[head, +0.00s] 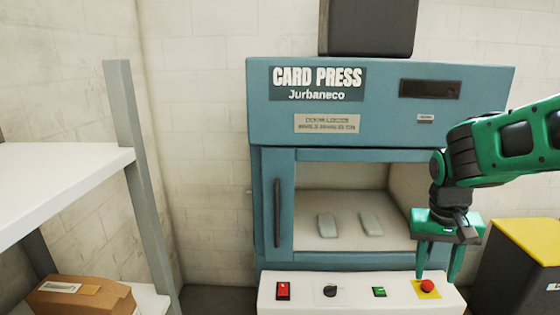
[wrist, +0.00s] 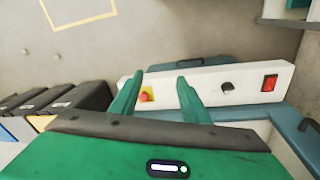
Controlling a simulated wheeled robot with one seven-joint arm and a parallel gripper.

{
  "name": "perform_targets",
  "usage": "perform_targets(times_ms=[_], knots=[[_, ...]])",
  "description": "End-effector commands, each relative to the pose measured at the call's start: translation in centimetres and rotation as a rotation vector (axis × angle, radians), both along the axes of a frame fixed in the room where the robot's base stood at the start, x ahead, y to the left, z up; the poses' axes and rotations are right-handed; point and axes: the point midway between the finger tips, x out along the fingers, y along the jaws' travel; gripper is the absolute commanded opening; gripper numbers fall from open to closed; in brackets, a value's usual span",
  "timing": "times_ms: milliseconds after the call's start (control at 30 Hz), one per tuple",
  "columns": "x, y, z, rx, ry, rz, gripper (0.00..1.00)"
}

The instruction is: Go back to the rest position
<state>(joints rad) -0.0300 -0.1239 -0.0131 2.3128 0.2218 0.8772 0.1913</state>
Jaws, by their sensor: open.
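My green gripper (head: 437,262) is open and empty, pointing down, in front of the right side of the blue card press (head: 380,115). In the head view its fingers overlap the right end of the white control panel (head: 355,292), on either side of the red button (head: 427,286) on its yellow plate. In the wrist view the two fingers (wrist: 158,92) are spread apart, and the red button (wrist: 143,97) shows between them. I cannot tell how far the fingertips are above the panel.
White shelving (head: 60,180) with a cardboard box (head: 82,297) stands at left. A dark bin with a yellow lid (head: 528,240) stands at right.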

Motion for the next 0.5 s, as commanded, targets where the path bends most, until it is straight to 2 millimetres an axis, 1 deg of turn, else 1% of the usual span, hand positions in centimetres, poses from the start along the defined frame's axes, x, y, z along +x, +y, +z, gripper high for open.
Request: perform_targets(times_ms=[33,67,100,167,200,300,400,500], knots=[[-2.3,-1.7,0.5,0.009,0.003,-0.033,0.42],[-3.6,-2.5,0.7,0.015,0.008,-0.051,0.42],[-5.5,-3.5,0.9,0.026,0.015,-0.070,0.42],[-8.2,-4.7,1.0,0.044,0.022,-0.102,0.42],[-10.0,-5.3,1.1,0.057,0.027,-0.121,0.42],[-13.8,-6.2,0.9,0.091,0.035,-0.160,0.42],[-16.7,-6.4,0.6,0.122,0.040,-0.185,0.42],[-18.5,-6.5,0.4,0.142,0.042,-0.200,0.42]])
